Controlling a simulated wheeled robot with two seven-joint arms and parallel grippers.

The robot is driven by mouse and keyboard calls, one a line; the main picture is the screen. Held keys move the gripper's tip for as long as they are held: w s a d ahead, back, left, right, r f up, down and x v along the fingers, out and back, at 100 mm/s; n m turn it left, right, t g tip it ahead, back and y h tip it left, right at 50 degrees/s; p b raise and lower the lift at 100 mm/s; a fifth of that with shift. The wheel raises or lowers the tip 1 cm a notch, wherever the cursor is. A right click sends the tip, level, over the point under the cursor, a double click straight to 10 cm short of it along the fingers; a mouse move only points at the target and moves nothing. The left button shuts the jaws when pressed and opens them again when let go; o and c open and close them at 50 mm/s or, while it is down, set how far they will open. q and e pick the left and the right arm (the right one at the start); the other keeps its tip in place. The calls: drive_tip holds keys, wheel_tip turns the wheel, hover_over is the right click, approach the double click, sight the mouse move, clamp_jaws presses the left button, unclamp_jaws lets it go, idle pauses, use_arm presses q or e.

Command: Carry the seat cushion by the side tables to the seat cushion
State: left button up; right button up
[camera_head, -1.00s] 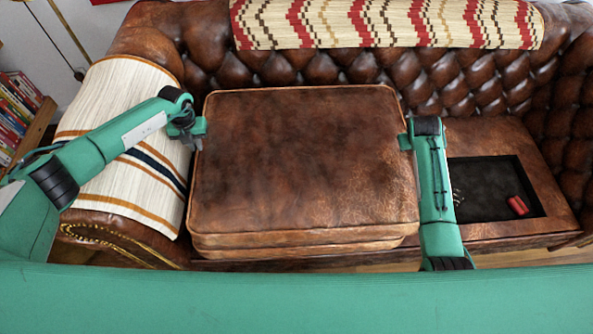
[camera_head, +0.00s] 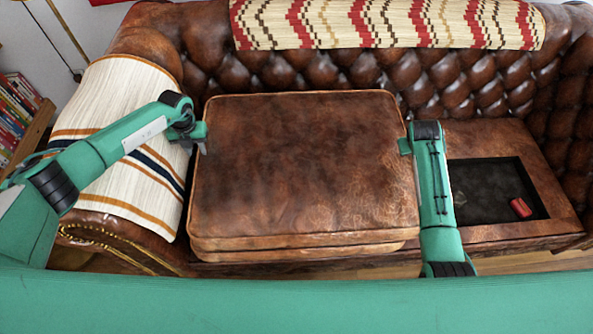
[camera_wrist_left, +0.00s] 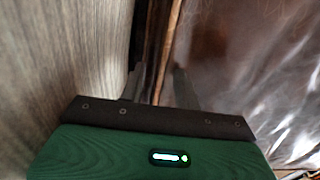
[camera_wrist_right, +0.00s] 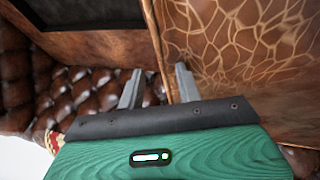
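A brown leather seat cushion (camera_head: 300,165) with light piping lies broad and level over the left part of the sofa seat. A second layer shows under its front edge; I cannot tell whether this is its own side or another cushion. My left gripper (camera_head: 203,140) is at its left edge, and in the left wrist view its fingers (camera_wrist_left: 158,85) straddle the piped edge. My right gripper (camera_head: 405,145) is at its right edge, with its fingers (camera_wrist_right: 158,80) either side of that edge in the right wrist view. Both look closed on it. No side tables are in view.
The tufted leather sofa (camera_head: 440,85) carries a striped throw (camera_head: 120,145) on its left arm and a patterned throw (camera_head: 385,25) on its back. Its right seat is bare, with a dark recess (camera_head: 485,190) holding a small red object (camera_head: 521,208). Books (camera_head: 18,110) stand far left.

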drive_tip(key=shift+r, duration=0.1)
use_arm(q)
wheel_tip(320, 180, up, 12)
use_arm(e)
drive_tip(key=v, duration=1.2)
use_arm(q)
drive_tip(key=shift+f, duration=0.1)
idle(0.4)
